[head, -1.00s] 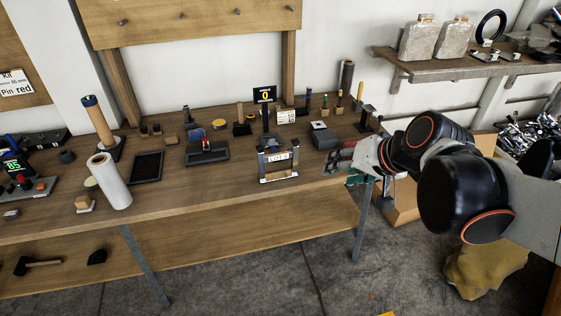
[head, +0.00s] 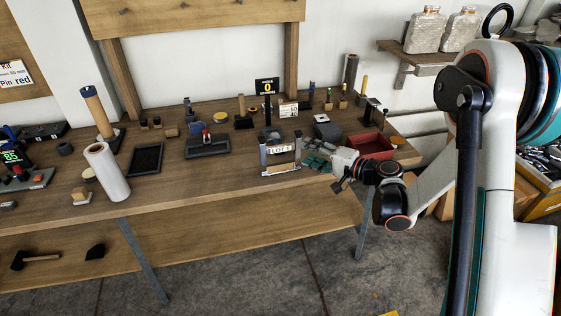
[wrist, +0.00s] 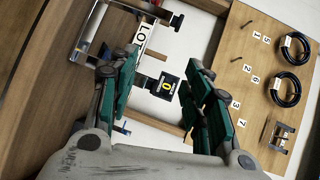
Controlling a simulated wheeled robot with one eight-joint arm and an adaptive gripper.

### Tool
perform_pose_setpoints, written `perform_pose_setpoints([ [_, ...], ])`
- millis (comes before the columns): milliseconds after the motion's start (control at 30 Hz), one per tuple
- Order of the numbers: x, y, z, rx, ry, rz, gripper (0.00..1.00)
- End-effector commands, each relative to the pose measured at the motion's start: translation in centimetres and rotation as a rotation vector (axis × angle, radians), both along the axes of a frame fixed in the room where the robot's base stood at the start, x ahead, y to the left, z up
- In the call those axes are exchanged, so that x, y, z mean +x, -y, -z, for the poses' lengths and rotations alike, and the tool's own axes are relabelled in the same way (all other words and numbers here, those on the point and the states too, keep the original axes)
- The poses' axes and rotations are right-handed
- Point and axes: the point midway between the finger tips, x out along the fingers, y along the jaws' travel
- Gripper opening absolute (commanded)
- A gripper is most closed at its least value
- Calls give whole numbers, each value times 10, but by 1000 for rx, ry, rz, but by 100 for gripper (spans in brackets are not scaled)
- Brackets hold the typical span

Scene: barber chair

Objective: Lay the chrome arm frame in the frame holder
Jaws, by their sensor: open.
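A chrome frame with a "LOT" label (head: 266,157) stands upright near the front edge of the bench in the head view; I take it to be the arm frame. It also shows at the upper left of the wrist view (wrist: 84,32). My gripper (head: 317,162) is just right of it, apart from it. In the wrist view my gripper (wrist: 160,92) has its green-padded fingers spread, with nothing held between them. I cannot tell for certain which thing is the frame holder; a dark shallow tray (head: 222,149) lies left of the frame.
A black "0" sign (head: 266,87) stands behind the frame. A red bin (head: 370,146) sits right of my gripper. A dark flat tray (head: 146,160) and a white roll (head: 108,174) are at the left. Small tools line the back. Bare wood (head: 190,180) lies along the front.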

Motion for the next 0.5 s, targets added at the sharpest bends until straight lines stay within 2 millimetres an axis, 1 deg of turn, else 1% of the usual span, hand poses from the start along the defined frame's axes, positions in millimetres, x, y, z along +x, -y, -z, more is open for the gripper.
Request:
perform_pose_setpoints([
  [33,4,1,15,38,4,1,45],
  [100,7,3,28,87,9,2,45],
  [200,8,4,42,143,16,3,45],
  [367,8,6,53,193,22,4,45],
  [467,12,0,56,201,23,3,45],
  [500,16,-5,56,201,23,2,45],
])
